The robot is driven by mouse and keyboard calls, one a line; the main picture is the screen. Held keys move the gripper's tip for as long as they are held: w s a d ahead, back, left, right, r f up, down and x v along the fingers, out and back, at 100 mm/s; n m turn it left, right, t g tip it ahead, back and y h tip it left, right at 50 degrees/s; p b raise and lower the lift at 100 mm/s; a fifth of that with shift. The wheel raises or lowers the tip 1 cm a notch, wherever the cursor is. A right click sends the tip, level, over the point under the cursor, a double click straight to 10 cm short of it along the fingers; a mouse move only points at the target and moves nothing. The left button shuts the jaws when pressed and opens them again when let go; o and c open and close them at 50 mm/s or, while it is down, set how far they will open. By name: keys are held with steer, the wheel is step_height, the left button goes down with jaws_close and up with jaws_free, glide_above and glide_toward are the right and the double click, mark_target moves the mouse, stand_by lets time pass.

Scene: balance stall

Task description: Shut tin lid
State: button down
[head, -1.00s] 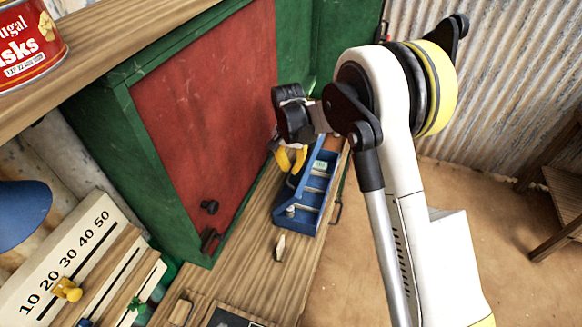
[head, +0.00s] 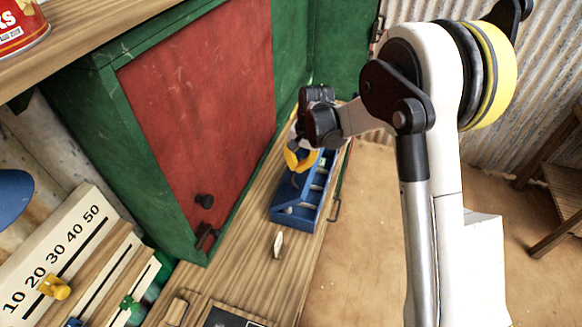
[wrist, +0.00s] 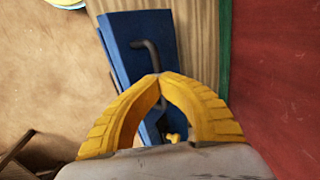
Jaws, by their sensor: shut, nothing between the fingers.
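The blue tin (head: 297,219) lies on the wooden counter beside the red-and-green cabinet. Part of its inside, with light dividers, shows on the right, so it is not fully covered. A plain blue panel on its left, seemingly the lid (head: 288,192), stands tilted up; its exact angle is unclear. In the wrist view a blue panel (wrist: 125,45) with a dark bent handle (wrist: 152,58) lies beyond my fingers. My gripper (head: 301,168) has yellow fingers shut tip to tip and empty, over the tin. In the wrist view the fingertips (wrist: 157,76) overlap the blue panel; contact cannot be told.
The cabinet's red panel (head: 200,100) rises close left of my gripper. A small pale object (head: 278,244) lies on the counter in front of the tin. A numbered slider board (head: 60,255) is at lower left. A red can (head: 18,28) stands on the upper shelf.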

steer(key=shift+s+d+f+t+y+b, duration=0.45)
steer(key=shift+d+f+y+b, duration=0.9)
steer(key=shift+b, duration=1.05)
steer(key=shift+s+d+f+t+y+b, duration=0.45)
steer(key=shift+d+f+y+b, duration=0.9)
steer(key=shift+b, duration=1)
steer(key=shift+s+d+f+t+y+b, duration=0.45)
steer(key=shift+d+f+y+b, duration=0.55)
steer(key=shift+f+b, duration=1.05)
steer(key=shift+r+b, duration=0.35)
steer(key=shift+b, duration=0.1)
steer(key=c, duration=2.2)
jaws_free()
steer(key=o, duration=0.7)
steer(key=shift+a, duration=0.1)
steer(key=v, duration=1.2)
